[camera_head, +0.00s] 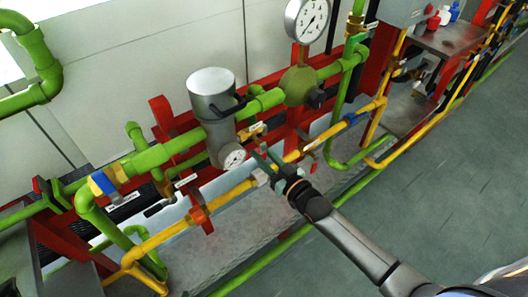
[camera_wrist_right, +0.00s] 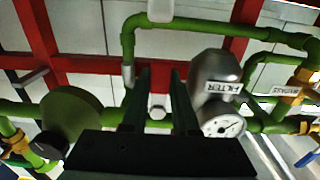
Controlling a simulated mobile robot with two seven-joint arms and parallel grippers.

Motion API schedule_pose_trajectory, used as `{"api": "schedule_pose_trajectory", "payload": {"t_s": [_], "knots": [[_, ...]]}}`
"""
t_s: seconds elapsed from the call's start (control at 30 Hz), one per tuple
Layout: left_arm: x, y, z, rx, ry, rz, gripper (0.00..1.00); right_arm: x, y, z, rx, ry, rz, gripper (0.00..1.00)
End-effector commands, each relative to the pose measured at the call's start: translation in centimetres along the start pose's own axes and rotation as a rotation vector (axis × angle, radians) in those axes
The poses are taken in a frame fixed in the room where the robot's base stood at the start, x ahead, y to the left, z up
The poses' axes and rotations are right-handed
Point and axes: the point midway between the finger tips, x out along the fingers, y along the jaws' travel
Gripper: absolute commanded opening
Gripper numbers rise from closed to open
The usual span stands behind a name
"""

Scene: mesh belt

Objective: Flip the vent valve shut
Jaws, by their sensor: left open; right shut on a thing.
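My right gripper (camera_head: 268,160) reaches in from the lower right, its green-grey fingers close to the yellow pipe (camera_head: 232,193), below and right of the grey filter (camera_head: 213,100). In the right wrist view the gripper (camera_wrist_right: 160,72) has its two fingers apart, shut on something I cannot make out. A pale hexagonal fitting (camera_wrist_right: 157,110) shows between them. I cannot read which valve is the vent valve. Candidates are a blue-handled valve (camera_head: 103,182) on the green pipe, another blue handle (camera_head: 352,118) on the yellow pipe, and a brass valve (camera_head: 252,131) beside the filter. My left gripper is not in view.
A round green regulator (camera_head: 299,86) with a dial gauge (camera_head: 308,20) stands right of the filter. Red brackets (camera_head: 163,118) and green pipes (camera_head: 160,153) crowd the wall. Bottles (camera_head: 444,15) stand on a shelf at upper right. The grey floor (camera_head: 440,170) is clear.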

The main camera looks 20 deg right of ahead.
Motion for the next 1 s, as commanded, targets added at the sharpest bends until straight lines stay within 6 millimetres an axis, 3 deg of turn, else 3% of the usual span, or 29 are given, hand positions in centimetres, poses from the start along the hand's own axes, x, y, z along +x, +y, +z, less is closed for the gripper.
{"api": "schedule_pose_trajectory", "payload": {"t_s": [0.1,0.13,0.4,0.77,1.0], "knots": [[0.0,0.0,0.0,0.0,0.0,0.0,0.9,0.0,-0.1,0.1,0.005,0.0,-0.001,0.0],[0.0,0.0,0.0,0.0,0.0,0.0,0.9,0.0,-0.1,0.1,0.005,0.0,-0.002,0.29],[0.0,0.0,0.0,0.0,0.0,0.0,0.9,0.0,-0.1,0.0,0.001,0.0,-0.001,0.57],[0.0,0.0,0.0,0.0,0.0,0.0,0.9,-0.7,-0.1,0.1,0.0,-0.001,-0.001,0.57],[0.0,0.0,0.0,0.0,0.0,0.0,0.9,-4.7,-0.1,0.2,0.0,-0.004,-0.001,0.57]]}}
